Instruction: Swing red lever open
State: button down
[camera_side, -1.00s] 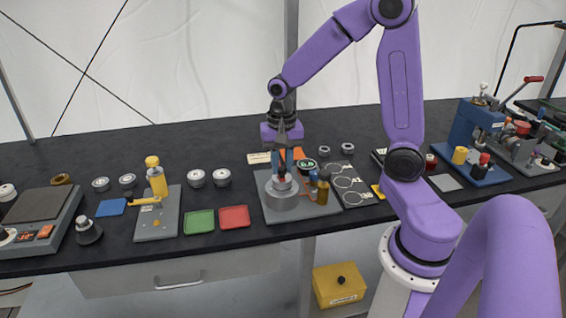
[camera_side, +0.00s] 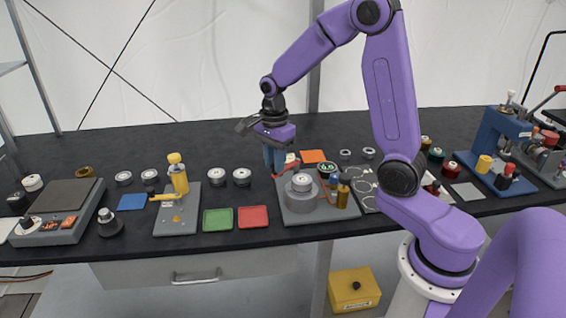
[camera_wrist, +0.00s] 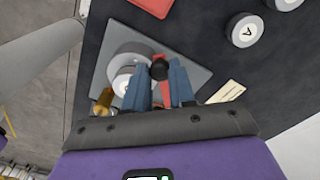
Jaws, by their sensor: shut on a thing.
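The red lever (camera_side: 291,162) shows in the side view at the back left of a grey fixture (camera_side: 318,213), next to a round grey holder (camera_side: 301,200) on its plate. In the wrist view the red lever (camera_wrist: 166,93) lies between my blue fingers, with a black knob (camera_wrist: 159,69) at its end. My gripper (camera_side: 275,170) is shut on the lever, and its fingers also show in the wrist view (camera_wrist: 160,84). The fingers partly hide the lever, and its pivot is not clear.
An orange square (camera_side: 313,156) lies behind. Red (camera_side: 253,217) and green (camera_side: 218,220) trays sit to the left. White-topped round pieces (camera_side: 242,177) stand behind the trays.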

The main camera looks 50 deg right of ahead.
jog(key=w+d+m, duration=0.2)
jog(key=w+m, duration=0.3)
jog(key=m, duration=0.3)
jog(key=shift+w+d, duration=0.3)
jog(key=shift+d, duration=0.1)
jog(key=shift+r, duration=0.1)
jog(key=c, duration=0.9)
grip_release()
jog(key=shift+c, duration=0.2)
notch_tip(320, 180, up, 17)
jog(key=shift+r, duration=0.15)
